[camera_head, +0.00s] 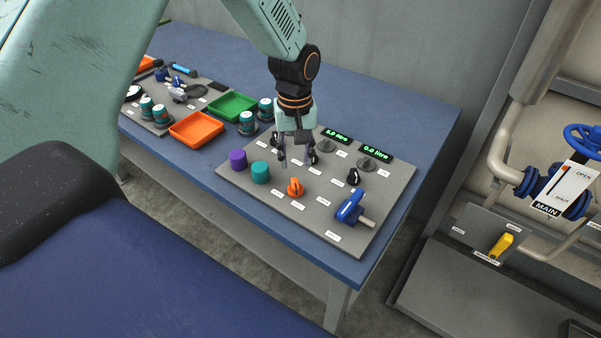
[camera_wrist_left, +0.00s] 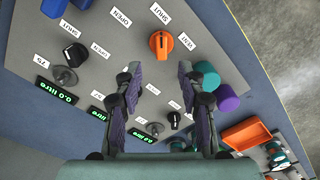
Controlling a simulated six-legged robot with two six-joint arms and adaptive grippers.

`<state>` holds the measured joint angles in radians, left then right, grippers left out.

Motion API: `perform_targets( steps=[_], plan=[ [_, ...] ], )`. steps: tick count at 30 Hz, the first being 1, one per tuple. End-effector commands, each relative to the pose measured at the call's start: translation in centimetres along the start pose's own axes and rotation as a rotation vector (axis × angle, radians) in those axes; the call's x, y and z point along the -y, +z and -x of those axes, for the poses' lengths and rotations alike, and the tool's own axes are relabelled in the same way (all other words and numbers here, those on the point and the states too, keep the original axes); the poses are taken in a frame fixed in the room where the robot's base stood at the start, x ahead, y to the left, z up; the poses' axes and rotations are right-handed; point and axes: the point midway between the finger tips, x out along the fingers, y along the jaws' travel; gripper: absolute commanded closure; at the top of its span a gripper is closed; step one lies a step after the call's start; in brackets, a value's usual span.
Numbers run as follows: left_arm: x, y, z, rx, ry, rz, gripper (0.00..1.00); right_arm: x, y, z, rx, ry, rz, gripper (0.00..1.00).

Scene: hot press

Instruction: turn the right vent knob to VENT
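The control panel (camera_head: 338,208) is a grey plate on the blue table. Its right black knob (camera_head: 354,176) stands in front of the right dial and also shows in the left wrist view (camera_wrist_left: 75,53), to the left of my fingers. My left gripper (camera_head: 296,156) is above the panel, left of the right black knob. Its fingers (camera_wrist_left: 160,78) are apart with nothing held. My right gripper is not shown.
An orange knob (camera_head: 295,187), a blue handle (camera_head: 350,206), purple (camera_head: 238,159) and teal (camera_head: 260,172) cylinders stand on the panel. Orange (camera_head: 196,130) and green (camera_head: 232,105) trays lie to the left. Piping with a blue valve wheel (camera_head: 583,140) is at right.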

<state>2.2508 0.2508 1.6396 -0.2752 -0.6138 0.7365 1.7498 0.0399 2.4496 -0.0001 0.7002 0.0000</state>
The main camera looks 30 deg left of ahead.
Motion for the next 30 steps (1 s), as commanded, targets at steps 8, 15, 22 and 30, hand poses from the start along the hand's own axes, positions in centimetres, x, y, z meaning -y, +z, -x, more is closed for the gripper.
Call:
perform_targets(
  steps=[8, 15, 22, 30],
  plan=[
    [0.5, 0.5, -2.1, 0.003, -0.002, 0.001, 0.60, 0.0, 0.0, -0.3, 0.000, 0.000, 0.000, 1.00],
    [0.6, 0.5, -5.8, 0.001, -0.001, 0.001, 0.60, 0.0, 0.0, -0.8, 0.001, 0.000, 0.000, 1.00],
    [0.4, 0.4, -7.7, 0.000, 0.000, 0.001, 0.60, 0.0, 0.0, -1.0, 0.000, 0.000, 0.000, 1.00],
    [0.3, 0.2, -7.8, -0.001, 0.000, 0.000, 0.60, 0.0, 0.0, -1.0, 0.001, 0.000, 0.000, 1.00]
  ],
)
